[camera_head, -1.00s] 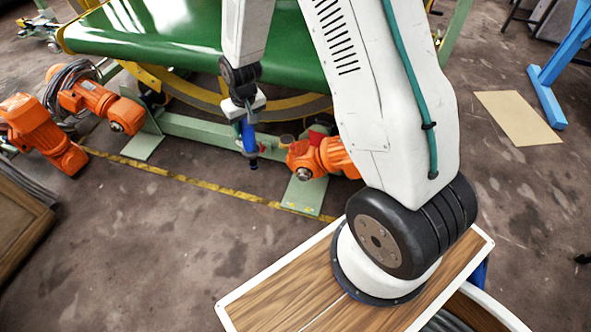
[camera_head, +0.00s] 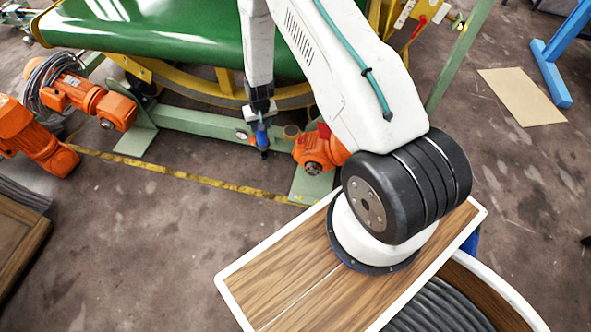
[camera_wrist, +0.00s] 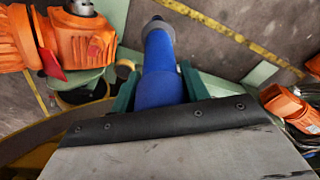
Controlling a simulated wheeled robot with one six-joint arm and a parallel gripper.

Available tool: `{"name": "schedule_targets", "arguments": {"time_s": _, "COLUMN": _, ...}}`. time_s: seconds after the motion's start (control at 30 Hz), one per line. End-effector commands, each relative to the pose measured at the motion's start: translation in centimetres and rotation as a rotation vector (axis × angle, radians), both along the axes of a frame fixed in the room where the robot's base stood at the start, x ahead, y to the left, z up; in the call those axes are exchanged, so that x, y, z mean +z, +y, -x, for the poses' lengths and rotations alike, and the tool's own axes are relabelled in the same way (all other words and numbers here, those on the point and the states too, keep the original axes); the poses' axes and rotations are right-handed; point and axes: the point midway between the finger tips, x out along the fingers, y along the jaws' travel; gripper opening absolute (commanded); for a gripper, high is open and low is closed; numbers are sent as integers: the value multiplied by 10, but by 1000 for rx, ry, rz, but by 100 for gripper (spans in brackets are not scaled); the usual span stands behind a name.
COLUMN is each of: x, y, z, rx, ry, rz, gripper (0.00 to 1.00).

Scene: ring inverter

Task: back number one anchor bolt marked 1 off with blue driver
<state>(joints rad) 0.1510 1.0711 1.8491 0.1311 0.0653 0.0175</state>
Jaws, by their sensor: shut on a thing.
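My gripper (camera_head: 262,114) is shut on the blue driver (camera_head: 262,137), which hangs tip down in the head view. In the wrist view the blue driver (camera_wrist: 158,78) sits between the two green fingers and its dark tip points away from me. The driver is just in front of the green base beam (camera_head: 205,123), left of an orange motor (camera_head: 318,150); I cannot tell whether it touches anything. I cannot make out the anchor bolt or a mark 1. A small pale round spot (camera_head: 241,135) shows on the beam, too small to identify.
More orange motors (camera_head: 100,103) stand at the left. A green belt machine (camera_head: 150,35) fills the back. A yellow floor line (camera_head: 190,178) runs in front of the beam. The floor in front is open. A tan sheet (camera_head: 522,97) lies at right.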

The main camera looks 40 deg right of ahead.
Motion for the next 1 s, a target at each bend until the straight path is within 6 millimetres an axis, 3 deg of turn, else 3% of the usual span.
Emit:
{"name": "schedule_targets", "arguments": {"time_s": 0.03, "x": -28, "y": -11, "z": 4, "rx": -34, "ry": 5, "rz": -1, "gripper": 12}}
{"name": "schedule_targets", "arguments": {"time_s": 0.3, "x": -154, "y": -55, "z": 38, "rx": -196, "ry": 6, "rz": 9, "gripper": 12}}
{"name": "schedule_targets", "arguments": {"time_s": 0.5, "x": -227, "y": -76, "z": 74, "rx": -293, "ry": 7, "rz": 22, "gripper": 12}}
{"name": "schedule_targets", "arguments": {"time_s": 0.7, "x": -263, "y": -85, "z": 96, "rx": -341, "ry": 7, "rz": 32, "gripper": 12}}
{"name": "schedule_targets", "arguments": {"time_s": 1.0, "x": -269, "y": -86, "z": 100, "rx": -351, "ry": 6, "rz": 35, "gripper": 12}}
